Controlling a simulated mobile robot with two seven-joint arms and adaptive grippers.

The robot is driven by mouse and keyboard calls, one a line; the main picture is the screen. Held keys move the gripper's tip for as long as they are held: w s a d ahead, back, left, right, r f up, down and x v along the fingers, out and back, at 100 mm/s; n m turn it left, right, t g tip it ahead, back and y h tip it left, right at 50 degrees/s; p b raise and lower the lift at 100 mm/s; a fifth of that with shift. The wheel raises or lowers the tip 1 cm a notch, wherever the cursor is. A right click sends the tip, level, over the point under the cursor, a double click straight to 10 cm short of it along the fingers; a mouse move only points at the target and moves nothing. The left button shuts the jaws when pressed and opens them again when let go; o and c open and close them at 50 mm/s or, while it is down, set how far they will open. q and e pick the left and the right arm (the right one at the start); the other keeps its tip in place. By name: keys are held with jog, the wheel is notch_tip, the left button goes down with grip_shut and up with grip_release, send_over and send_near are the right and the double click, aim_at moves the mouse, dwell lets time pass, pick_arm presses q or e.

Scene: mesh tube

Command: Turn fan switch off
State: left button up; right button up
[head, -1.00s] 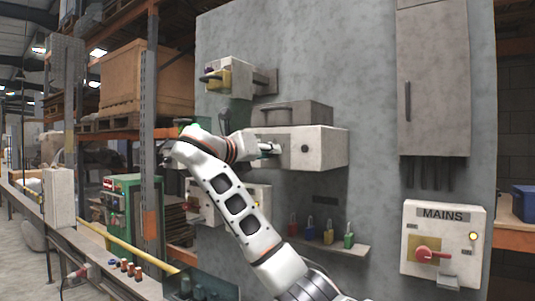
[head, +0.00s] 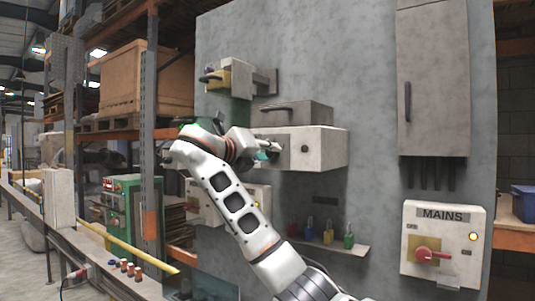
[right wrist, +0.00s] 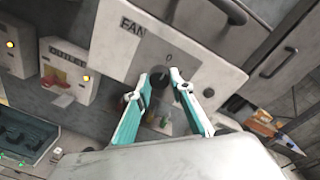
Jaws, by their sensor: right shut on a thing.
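The fan switch (right wrist: 160,78) is a dark round knob on a pale box marked FAN (right wrist: 110,45). An O mark stands just above the knob. The same fan box (head: 325,148) is on the grey panel in the head view, where the gripper hides the knob. My right gripper (right wrist: 159,80) has its two teal fingers on either side of the knob and is shut on it. It also shows in the head view (head: 272,150) at the box's front left. The knob's exact pointing is hard to read. My left gripper is in neither view.
A MAINS box (head: 442,245) with a red switch is at the lower right. A shelf (head: 330,246) with several padlocks lies below the fan box. A box marked OUTLET (right wrist: 66,65) is in the right wrist view. A grey cabinet (head: 433,80) hangs at the right.

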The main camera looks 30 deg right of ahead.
jog(key=o, duration=1.1)
jog(key=v, duration=1.2)
jog(key=shift+f, duration=0.1)
